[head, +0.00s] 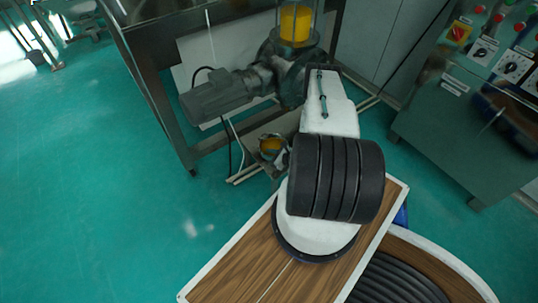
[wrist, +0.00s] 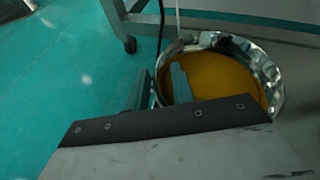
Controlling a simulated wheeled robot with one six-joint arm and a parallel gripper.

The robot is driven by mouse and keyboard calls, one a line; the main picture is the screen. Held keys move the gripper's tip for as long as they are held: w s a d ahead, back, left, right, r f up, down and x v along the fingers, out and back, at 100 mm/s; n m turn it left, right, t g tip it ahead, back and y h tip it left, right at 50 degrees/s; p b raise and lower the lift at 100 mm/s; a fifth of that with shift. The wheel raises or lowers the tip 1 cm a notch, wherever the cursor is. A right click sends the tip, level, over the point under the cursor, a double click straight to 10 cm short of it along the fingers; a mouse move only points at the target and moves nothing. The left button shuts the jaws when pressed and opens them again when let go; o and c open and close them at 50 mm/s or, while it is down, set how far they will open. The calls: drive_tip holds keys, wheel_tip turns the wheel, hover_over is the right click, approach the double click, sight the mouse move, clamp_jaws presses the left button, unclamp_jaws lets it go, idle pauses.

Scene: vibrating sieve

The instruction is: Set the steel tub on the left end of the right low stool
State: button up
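The steel tub (wrist: 268,72) is round and shiny, with orange-yellow material inside, in the upper right of the wrist view. It shows small in the head view (head: 272,136), below the grey motor and partly hidden by my arm. My gripper (wrist: 160,88) has its two fingers apart at the tub's left side. The left finger appears outside the rim and the right finger over the inside, with the rim between them. I cannot tell whether either finger touches the rim. I cannot make out the right low stool in either view.
A steel frame table (head: 150,85) with a grey motor (head: 215,97) stands behind the tub. A green control cabinet (head: 440,125) stands on the right. A dark cable hangs near the tub. The green floor (head: 90,180) on the left is open.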

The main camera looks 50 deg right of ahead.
drive_tip(key=v, duration=1.2)
